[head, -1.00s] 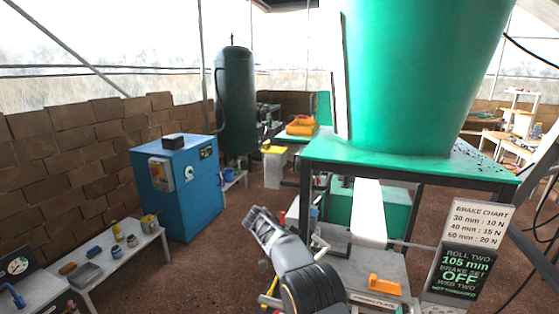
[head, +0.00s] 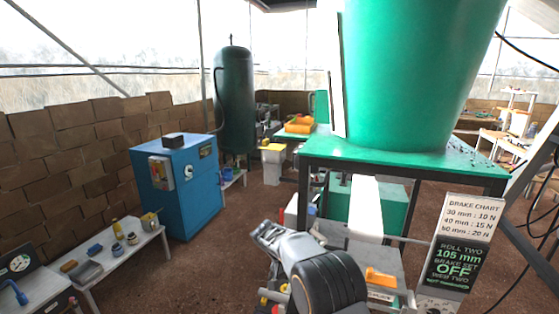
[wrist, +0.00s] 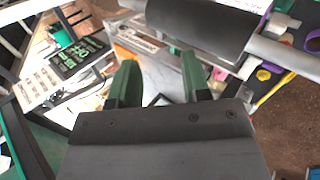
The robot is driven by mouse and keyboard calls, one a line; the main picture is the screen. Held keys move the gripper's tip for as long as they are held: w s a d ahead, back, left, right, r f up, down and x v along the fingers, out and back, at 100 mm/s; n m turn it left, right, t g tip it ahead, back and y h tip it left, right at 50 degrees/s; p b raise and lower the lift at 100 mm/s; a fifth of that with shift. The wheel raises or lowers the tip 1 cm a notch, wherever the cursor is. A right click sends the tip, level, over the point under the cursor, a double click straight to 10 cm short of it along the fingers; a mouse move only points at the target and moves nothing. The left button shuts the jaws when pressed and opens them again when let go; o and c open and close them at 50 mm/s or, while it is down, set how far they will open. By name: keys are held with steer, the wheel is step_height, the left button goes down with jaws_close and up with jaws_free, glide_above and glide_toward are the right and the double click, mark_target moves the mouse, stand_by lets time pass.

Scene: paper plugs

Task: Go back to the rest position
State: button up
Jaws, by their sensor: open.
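My gripper (wrist: 156,80) shows in the wrist view with its two green fingers apart and nothing between them. Beyond the fingers is a blurred pale metal surface. A dark roller (wrist: 205,22) lies across the top of that view, apart from the fingers as far as I can tell. In the head view my arm reaches up from the lower middle, and the fingertips cannot be made out there.
A green-topped bench (head: 400,165) bears a large green hopper (head: 415,75). A brake chart sign (head: 470,222) stands at right, and an orange block (head: 382,277) sits by the machine. A blue cabinet (head: 172,195) and low white bench (head: 120,262) stand left, with bare floor between.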

steer(key=s+d+r+t+y+b, duration=0.1)
steer(key=s+d+r+t+y, duration=0.1)
steer(key=s, duration=0.6)
steer(key=s+d+r+n+t+y+b, duration=0.1)
steer(key=s+d+r+t+y, duration=0.1)
steer(key=s, duration=0.7)
steer(key=s+d+r+n+t+y+b, duration=0.1)
steer(key=s+d+r+t+y+b, duration=0.1)
steer(key=s+d+r, duration=0.3)
steer(key=shift+s+d+r+t+y, duration=0.2)
steer(key=shift+s+d+t+y, duration=0.45)
steer(key=shift+s, duration=1)
